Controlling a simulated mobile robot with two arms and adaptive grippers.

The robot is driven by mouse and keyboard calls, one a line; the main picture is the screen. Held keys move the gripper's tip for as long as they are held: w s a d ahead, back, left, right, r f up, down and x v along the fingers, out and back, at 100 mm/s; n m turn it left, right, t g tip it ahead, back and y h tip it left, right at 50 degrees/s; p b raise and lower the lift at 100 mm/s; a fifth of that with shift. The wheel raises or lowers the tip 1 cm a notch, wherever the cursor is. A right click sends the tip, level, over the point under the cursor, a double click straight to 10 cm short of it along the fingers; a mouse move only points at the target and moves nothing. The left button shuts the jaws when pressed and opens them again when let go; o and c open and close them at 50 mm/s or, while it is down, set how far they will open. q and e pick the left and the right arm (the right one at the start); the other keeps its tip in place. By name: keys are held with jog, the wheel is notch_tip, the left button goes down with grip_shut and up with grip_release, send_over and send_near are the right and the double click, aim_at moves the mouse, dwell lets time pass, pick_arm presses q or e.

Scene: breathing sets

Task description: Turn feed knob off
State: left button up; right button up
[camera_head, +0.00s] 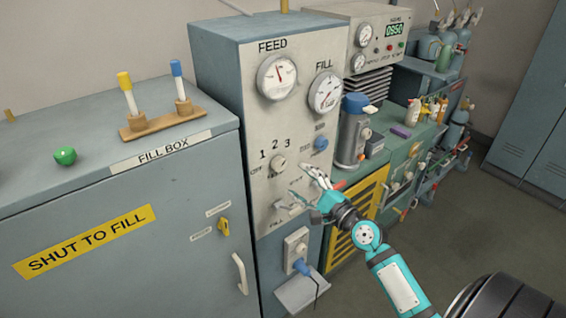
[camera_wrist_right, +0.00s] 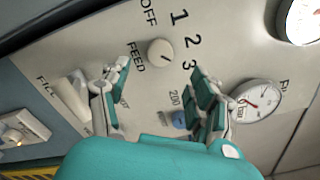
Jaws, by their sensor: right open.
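The feed knob (camera_head: 278,162) is a small round cream knob on the pale panel, below the feed gauge (camera_head: 277,77) and the figures 1 2 3. In the right wrist view the knob (camera_wrist_right: 160,53) sits between the FEED and OFF lettering and the figures; a small dark mark shows on its face, but which setting it points to is unclear. My right gripper (camera_head: 309,186) is open and empty, in front of the panel, below and right of the knob. In the wrist view its fingers (camera_wrist_right: 162,82) are spread, with the knob just beyond the gap, apart from them.
A pale lever (camera_wrist_right: 72,98) marked FILL is beside one finger in the wrist view. A blue knob (camera_head: 320,143) and the fill gauge (camera_head: 325,92) are above right of my gripper. The fill box (camera_head: 120,200) stands left; a bench with bottles (camera_head: 415,112) stands right.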

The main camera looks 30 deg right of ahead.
aim_at(282, 167)
jog(key=w, duration=0.5)
jog(key=w+p, duration=0.1)
jog(key=w, duration=0.2)
jog(key=shift+a, duration=0.3)
jog(key=shift+c, duration=0.3)
jog(key=shift+f, duration=0.1)
jog(key=c, duration=1.1)
